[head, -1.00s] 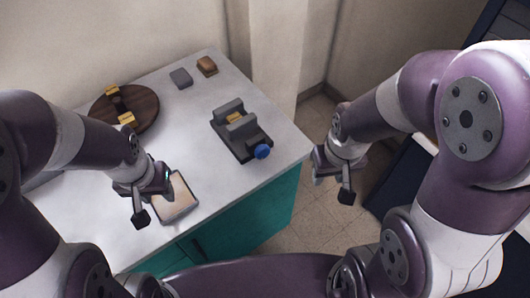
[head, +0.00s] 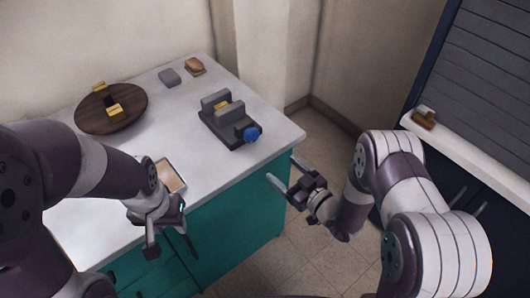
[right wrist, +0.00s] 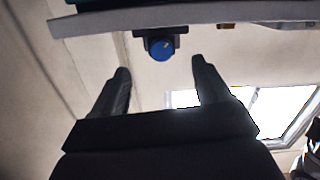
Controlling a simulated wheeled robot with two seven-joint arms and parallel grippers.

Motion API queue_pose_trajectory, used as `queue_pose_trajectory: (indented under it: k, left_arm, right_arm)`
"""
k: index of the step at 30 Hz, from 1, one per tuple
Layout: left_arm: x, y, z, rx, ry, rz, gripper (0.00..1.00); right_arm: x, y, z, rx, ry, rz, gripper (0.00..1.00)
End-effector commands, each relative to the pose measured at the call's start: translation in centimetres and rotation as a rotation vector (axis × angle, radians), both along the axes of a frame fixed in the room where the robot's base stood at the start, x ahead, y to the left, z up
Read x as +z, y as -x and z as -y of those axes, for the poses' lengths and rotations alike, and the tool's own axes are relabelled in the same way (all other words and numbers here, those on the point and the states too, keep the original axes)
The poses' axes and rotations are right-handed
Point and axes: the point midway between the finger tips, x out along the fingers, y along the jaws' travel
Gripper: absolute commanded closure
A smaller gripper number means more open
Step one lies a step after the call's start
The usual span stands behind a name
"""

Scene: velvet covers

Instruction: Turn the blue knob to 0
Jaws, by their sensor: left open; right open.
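The blue knob (head: 251,134) sits on the front end of a dark grey toaster-like device (head: 229,127), near the right edge of the white counter. The right wrist view shows the knob (right wrist: 161,48) ahead, between and beyond my fingers, with a small light mark on its face. My right gripper (head: 284,174) is open and empty, off the counter's right edge, apart from the knob and to its lower right. My left gripper (head: 172,250) is open and empty in front of the counter's front edge.
A round brown board (head: 110,112) with yellow pieces, a grey block (head: 169,77) and a brown item (head: 195,66) are on the counter (head: 190,134). A tray (head: 172,176) lies near my left arm. Floor is clear right of the teal cabinet (head: 240,205).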

Motion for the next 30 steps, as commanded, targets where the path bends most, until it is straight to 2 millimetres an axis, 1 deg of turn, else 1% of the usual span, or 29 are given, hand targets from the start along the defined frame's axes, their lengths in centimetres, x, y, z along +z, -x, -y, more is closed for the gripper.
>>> queue_pose_trajectory:
  k: [1,2,5,8,12,15,18,23,30]
  left_arm:
    - [0.0,0.0,0.0,0.000,0.000,0.000,0.57]
    - [0.0,0.0,0.0,0.000,0.000,0.000,0.57]
    - [0.0,0.0,0.0,0.000,0.000,0.000,0.57]
    - [0.1,0.0,0.0,0.000,0.000,0.000,0.57]
    - [0.1,0.0,0.0,0.000,0.000,0.000,0.57]
    - [0.0,0.0,0.0,0.000,0.000,0.000,0.57]
    - [0.0,0.0,0.0,0.000,0.000,0.000,0.57]
    - [0.0,0.0,0.0,0.000,0.000,0.000,0.57]
    - [0.0,0.0,0.0,0.000,0.000,0.000,0.57]
  right_arm:
    - [0.9,0.1,-0.2,0.008,-0.023,0.037,0.24]
    - [1.3,0.0,-0.3,0.009,-0.033,0.053,0.24]
    - [1.8,-0.9,-0.9,0.010,-0.042,0.075,0.24]
    - [1.7,-2.7,-2.3,0.010,-0.040,0.074,0.24]
    - [1.7,-5.8,-4.5,0.008,-0.040,0.073,0.24]
    - [1.7,-7.6,-5.8,0.008,-0.041,0.073,0.24]
    - [1.7,-9.0,-6.8,0.006,-0.040,0.071,0.24]
    - [1.7,-10.1,-7.5,0.005,-0.040,0.070,0.24]
    - [1.7,-10.3,-7.6,0.004,-0.041,0.069,0.24]
